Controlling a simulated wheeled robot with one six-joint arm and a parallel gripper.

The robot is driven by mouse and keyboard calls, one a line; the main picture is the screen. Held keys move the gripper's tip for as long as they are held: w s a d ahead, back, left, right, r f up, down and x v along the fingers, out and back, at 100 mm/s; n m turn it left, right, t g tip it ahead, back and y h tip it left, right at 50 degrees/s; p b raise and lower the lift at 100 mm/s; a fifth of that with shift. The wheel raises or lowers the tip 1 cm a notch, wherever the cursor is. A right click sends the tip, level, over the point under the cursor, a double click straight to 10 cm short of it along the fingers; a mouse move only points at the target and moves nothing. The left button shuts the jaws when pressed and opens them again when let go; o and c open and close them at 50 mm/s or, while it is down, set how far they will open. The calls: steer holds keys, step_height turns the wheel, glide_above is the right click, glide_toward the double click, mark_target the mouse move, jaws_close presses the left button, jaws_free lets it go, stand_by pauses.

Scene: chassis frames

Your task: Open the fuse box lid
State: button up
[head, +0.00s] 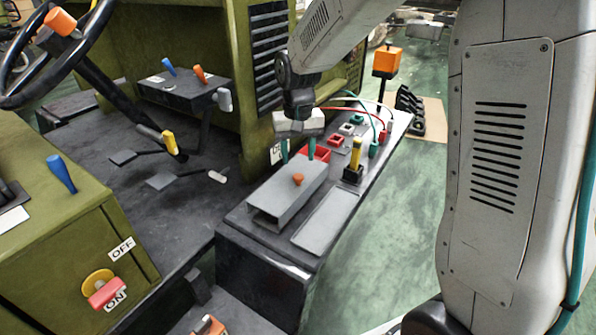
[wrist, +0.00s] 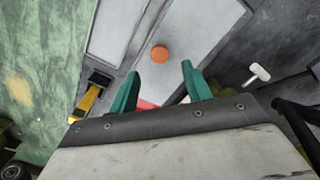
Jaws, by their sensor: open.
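The fuse box lid (head: 283,190) is a grey metal cover with a round orange knob (head: 297,179) on top, on the dark console right of the cab floor. It looks closed, though I cannot be sure how it is seated. In the wrist view the lid (wrist: 185,25) lies beyond my fingers, with the orange knob (wrist: 159,54) roughly centred between them and ahead of the tips. My gripper (head: 298,155) is open and empty, its two green fingers pointing down near the far end of the lid. The fingers also show apart in the wrist view (wrist: 160,70). They appear clear of the knob.
A flat grey panel (head: 327,220) lies right of the lid. A yellow-handled switch (head: 354,158) stands close on the right. Red (head: 319,153) and green sockets with cables lie behind. A white-tipped lever (wrist: 257,74) shows right in the wrist view.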

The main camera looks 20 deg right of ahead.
mark_target(298, 176)
step_height(298, 176, down, 6)
jaws_close()
stand_by(0.4)
